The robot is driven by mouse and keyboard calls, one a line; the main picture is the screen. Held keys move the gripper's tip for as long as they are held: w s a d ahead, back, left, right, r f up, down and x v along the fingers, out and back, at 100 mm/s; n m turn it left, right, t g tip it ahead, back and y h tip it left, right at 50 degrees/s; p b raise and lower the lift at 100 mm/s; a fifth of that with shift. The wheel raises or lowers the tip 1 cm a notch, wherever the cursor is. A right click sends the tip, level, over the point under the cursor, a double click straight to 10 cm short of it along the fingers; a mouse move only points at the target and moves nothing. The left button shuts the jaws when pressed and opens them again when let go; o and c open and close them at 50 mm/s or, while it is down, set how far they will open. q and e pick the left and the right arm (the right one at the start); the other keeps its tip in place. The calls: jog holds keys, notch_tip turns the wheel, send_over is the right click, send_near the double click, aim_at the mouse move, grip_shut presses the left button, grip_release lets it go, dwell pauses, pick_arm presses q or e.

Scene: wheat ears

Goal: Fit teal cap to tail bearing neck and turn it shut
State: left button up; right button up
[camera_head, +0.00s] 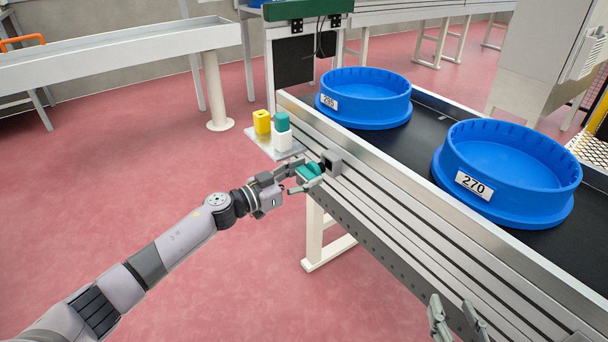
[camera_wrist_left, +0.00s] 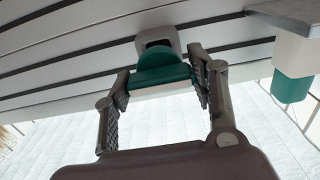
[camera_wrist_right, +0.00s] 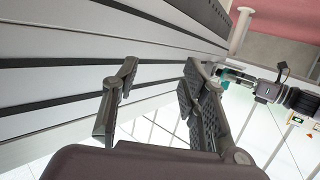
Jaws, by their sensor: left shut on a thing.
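The teal cap (camera_head: 307,171) is between the fingers of my left gripper (camera_head: 306,179), which is shut on it. The tail bearing (camera_head: 331,162), a grey block, sticks out from the conveyor's side rail, right beside the cap. In the left wrist view, the cap (camera_wrist_left: 161,76) lies in front of the bearing's grey housing (camera_wrist_left: 158,40) and covers part of it. I cannot tell whether the cap is seated on the neck or only close to it. My right gripper (camera_head: 458,318) is open and empty at the lower right; its spread fingers show in the right wrist view (camera_wrist_right: 155,95).
The conveyor's side rail (camera_head: 420,215) runs diagonally beside both grippers. A small side shelf (camera_head: 262,143) holds a yellow block (camera_head: 262,122) and a white block (camera_head: 282,140) with a teal piece (camera_head: 282,121) on top.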

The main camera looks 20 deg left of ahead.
jog(key=shift+s+f, duration=0.1)
dwell(0.5)
pick_arm(q)
jog(key=shift+p, duration=0.4)
pick_arm(e)
jog(key=shift+s+d+f+g+h, duration=0.2)
jog(key=shift+s+f+g, duration=0.3)
jog(key=shift+f, duration=0.35)
jog(key=shift+s+d+f+g+h, duration=0.1)
jog(key=shift+s+d+f+g, duration=0.3)
jog(key=shift+f, duration=0.4)
jog(key=shift+f, duration=0.1)
pick_arm(q)
jog(key=shift+w+d, duration=0.1)
pick_arm(e)
jog(key=shift+s+g, duration=0.1)
jog(key=shift+g, duration=0.2)
pick_arm(q)
jog(key=shift+p+x, duration=0.3)
jog(key=shift+x, duration=0.5)
jog(key=shift+w+d, duration=0.4)
jog(key=shift+w, duration=0.1)
pick_arm(e)
jog(key=shift+s+d+f+g+h, duration=0.15)
jog(key=shift+s+d+f+g, duration=0.05)
jog(key=shift+s+f+g, duration=0.35)
jog(key=shift+s+d+f+g+h, duration=0.2)
jog(key=shift+s+f+g, duration=0.2)
jog(key=shift+f, duration=0.2)
